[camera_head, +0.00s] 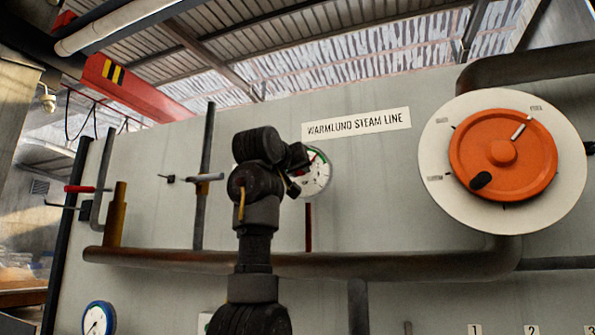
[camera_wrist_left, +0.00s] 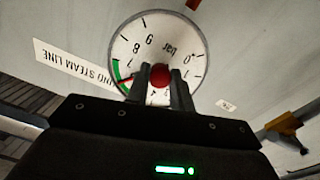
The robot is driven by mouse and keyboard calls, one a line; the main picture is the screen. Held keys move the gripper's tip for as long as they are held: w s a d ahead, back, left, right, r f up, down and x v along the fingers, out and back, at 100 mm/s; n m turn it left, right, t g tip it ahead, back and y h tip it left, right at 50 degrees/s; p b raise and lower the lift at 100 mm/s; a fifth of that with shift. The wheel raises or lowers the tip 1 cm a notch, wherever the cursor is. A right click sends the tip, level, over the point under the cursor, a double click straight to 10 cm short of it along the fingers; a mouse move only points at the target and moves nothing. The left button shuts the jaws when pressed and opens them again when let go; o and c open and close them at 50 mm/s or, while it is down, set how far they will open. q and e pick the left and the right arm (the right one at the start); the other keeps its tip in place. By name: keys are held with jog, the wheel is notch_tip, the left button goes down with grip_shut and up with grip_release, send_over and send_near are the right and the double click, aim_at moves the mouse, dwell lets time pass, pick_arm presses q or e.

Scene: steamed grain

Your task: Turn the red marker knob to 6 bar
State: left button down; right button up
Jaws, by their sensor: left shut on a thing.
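The pressure gauge (camera_wrist_left: 150,28) has a white face marked "bar" and a green arc, and it appears rotated in the left wrist view. The red marker knob (camera_wrist_left: 160,73) sits at its centre. My left gripper (camera_wrist_left: 162,78) is shut on the red knob, one dark finger on each side. A red line lies near the green arc at the left of the dial. Its exact reading is not clear, as the fingers cover part of the face. In the head view my left arm and gripper (camera_head: 296,178) hide the left part of the gauge (camera_head: 322,178).
A large orange handwheel (camera_head: 520,165) on a white disc stands at the right. A brown pipe (camera_head: 400,264) runs across the panel below the gauge. A "WARMLUND STEAM LINE" sign (camera_head: 356,125) is above it. A blue-rimmed gauge (camera_head: 98,318) shows at the lower left.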

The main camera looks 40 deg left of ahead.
pick_arm(q)
jog(key=c, duration=1.2)
grip_release()
jog(key=b+v, duration=0.5)
jog(key=v, duration=0.5)
jog(key=shift+s, duration=0.4)
